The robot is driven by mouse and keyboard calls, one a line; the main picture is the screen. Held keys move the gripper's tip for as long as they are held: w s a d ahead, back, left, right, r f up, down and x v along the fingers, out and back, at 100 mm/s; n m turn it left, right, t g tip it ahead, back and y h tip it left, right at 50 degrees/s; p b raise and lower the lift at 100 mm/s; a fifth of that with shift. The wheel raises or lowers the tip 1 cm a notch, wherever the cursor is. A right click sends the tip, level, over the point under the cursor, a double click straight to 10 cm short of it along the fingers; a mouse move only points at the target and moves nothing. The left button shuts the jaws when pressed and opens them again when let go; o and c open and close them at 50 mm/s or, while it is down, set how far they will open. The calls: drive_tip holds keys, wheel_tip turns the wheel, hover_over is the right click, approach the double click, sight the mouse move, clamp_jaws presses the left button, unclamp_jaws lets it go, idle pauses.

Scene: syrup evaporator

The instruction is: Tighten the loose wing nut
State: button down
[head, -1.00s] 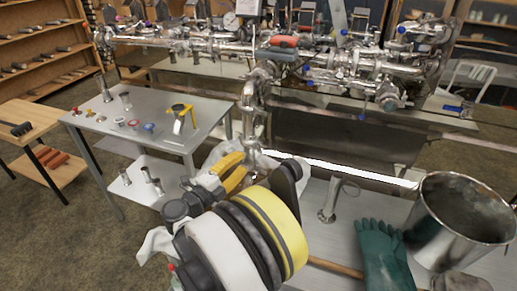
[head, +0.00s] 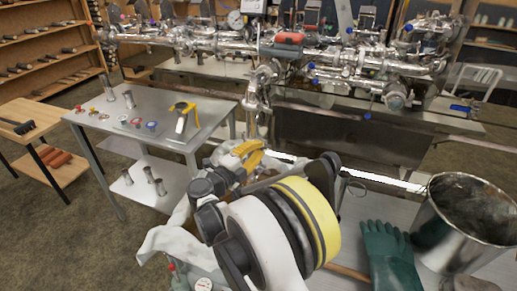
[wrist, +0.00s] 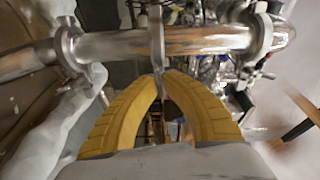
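My gripper (head: 258,150) is at the lower end of the bright vertical pipe (head: 252,108) in the head view. In the wrist view my gripper's two yellow fingers (wrist: 163,76) curve together, and their tips are close to each other. A thin metal piece, which looks like the wing nut (wrist: 164,88) of the middle clamp, stands between the tips. That clamp (wrist: 156,32) is seen edge-on around a shiny pipe (wrist: 112,45). The fingers hide much of the nut, and its thread is not visible.
Two more clamps sit on the pipe, one left (wrist: 68,48) and one right (wrist: 262,36). A grey side table (head: 165,110) with small parts stands left. A steel bucket (head: 468,215) and green glove (head: 388,255) are at right.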

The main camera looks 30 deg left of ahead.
drive_tip(key=shift+m, duration=0.3)
drive_tip(key=m, duration=0.8)
drive_tip(key=shift+f, duration=0.15)
drive_tip(key=shift+m, duration=0.4)
idle(0.4)
drive_tip(key=c, duration=1.6)
unclamp_jaws()
drive_tip(key=shift+o, duration=0.2)
drive_tip(key=s+a, duration=0.2)
drive_tip(key=s, duration=0.9)
drive_tip(key=shift+s, duration=0.4)
